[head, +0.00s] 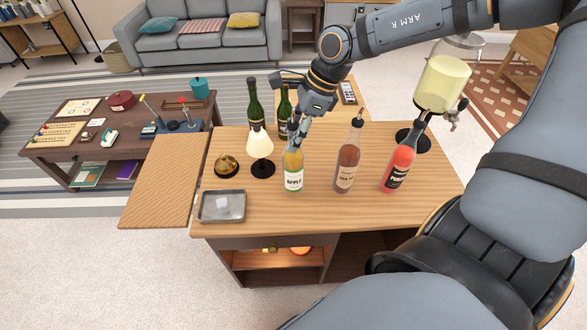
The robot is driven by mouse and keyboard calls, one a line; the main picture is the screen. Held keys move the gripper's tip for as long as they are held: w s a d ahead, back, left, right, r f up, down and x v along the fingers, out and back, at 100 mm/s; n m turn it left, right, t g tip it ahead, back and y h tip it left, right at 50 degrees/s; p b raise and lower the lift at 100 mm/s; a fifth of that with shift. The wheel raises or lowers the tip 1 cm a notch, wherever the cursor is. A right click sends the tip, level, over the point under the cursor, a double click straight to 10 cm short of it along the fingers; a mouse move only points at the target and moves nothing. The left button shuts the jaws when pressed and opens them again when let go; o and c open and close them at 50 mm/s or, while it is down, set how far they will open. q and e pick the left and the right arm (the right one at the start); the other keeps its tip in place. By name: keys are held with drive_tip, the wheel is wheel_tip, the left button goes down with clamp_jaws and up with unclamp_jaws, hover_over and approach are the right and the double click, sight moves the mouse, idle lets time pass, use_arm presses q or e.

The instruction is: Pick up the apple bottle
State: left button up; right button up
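The apple bottle (293,172) stands upright on the wooden bar top, with yellow-green contents and a white label reading APPLE. My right gripper (298,132) comes down from behind, with its fingers at the bottle's neck and top. The fingers overlap the top of the bottle, so I cannot tell whether they are closed on it or only beside it. My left gripper is not in view.
A small lamp (260,148) stands close left of the apple bottle. A brown bottle (347,160) and a red bottle (399,167) stand to the right. Dark green bottles (254,103) stand behind. A metal tray (222,207) and a drink dispenser (441,82) are also on the bar.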

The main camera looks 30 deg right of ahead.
clamp_jaws()
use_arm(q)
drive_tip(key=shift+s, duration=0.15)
use_arm(e)
drive_tip(key=shift+w, duration=0.1)
